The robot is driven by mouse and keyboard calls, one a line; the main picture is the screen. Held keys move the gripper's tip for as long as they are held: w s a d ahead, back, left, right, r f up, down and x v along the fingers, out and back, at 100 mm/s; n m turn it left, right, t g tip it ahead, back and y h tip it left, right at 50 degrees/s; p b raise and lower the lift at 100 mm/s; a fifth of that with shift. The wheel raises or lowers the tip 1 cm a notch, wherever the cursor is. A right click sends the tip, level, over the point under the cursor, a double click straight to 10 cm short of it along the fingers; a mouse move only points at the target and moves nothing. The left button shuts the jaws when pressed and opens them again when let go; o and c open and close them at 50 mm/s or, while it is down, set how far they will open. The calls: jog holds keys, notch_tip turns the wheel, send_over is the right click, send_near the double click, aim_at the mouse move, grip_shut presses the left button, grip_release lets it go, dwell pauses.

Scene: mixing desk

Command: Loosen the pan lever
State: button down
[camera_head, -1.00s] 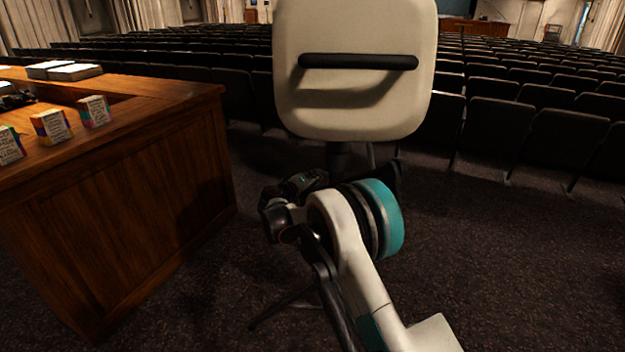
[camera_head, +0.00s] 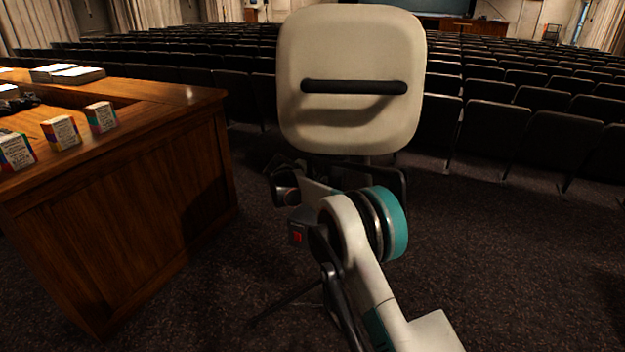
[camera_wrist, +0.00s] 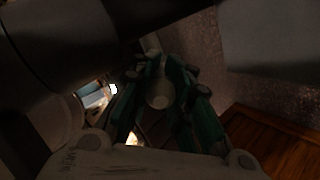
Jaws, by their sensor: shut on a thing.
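A wooden desk (camera_head: 130,200) stands close at the left, with several small colourful boxes (camera_head: 61,132) on its top. Rows of dark auditorium seats (camera_head: 560,150) fill the back. Carpet (camera_head: 500,270) at the right is clear.

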jog(key=shift+w+r+g+y+p, duration=0.15)
jog(key=shift+r+g+y+p, duration=0.15)
jog(key=shift+g+p, duration=0.25)
jog(key=shift+g, duration=0.25)
jog(key=c, duration=1.4)
grip_release()
jog(key=shift+c, duration=0.2)
